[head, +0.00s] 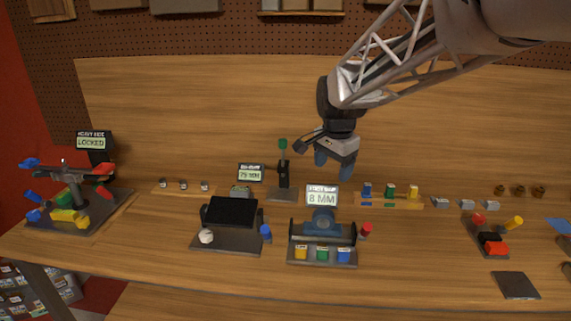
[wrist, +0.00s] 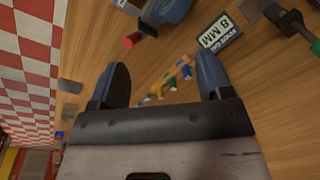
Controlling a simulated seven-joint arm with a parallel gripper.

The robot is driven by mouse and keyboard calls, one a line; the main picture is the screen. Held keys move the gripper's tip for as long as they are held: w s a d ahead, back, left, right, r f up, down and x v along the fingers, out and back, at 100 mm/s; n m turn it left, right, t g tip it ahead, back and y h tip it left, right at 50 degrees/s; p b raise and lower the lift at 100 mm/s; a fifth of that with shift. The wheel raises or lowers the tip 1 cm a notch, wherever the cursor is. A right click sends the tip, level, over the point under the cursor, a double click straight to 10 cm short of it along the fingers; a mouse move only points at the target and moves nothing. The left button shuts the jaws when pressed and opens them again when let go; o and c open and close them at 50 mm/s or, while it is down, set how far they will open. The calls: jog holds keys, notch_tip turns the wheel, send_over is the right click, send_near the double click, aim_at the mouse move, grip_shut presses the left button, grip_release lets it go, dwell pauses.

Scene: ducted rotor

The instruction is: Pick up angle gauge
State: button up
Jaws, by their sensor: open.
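My gripper (head: 335,166) hangs above the back middle of the bench in the head view, fingers pointing down. Its two blue fingers are apart and hold nothing in the wrist view (wrist: 163,80). I cannot tell for sure which thing is the angle gauge. Small blue (head: 367,190), green (head: 390,191) and yellow (head: 413,192) pieces stand in a row on a wooden strip, to the right of and below the gripper. In the wrist view small coloured pieces (wrist: 183,70) show between the fingers, beyond the tips and apart from them.
A fixture with an "8 MM" display (head: 322,196) stands front middle, a red knob (head: 366,230) at its right. A stand with a green top (head: 283,146) rises left of the gripper. A rotor rig (head: 72,190) stands far left.

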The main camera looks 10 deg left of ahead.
jog(key=w+a+f+m, duration=0.2)
jog(key=w+a+f, duration=0.1)
jog(key=w+a, duration=0.45)
jog(key=w+a+f+m, duration=0.2)
jog(key=w+a+f, duration=0.2)
jog(key=w+a, duration=0.35)
jog(key=m+g, duration=0.1)
jog(key=m, duration=0.4)
send_over(240, 188)
jog(key=f, duration=1.2)
jog(key=shift+s+d+f, duration=0.2)
jog(key=shift+s+d, duration=0.05)
jog(key=shift+s, duration=0.1)
jog(key=shift+w+a+f, duration=0.1)
jog(key=shift+a+f, duration=0.25)
jog(key=shift+f, duration=1.25)
jog(key=shift+w+d+f, duration=0.1)
jog(key=shift+f, duration=2.5)
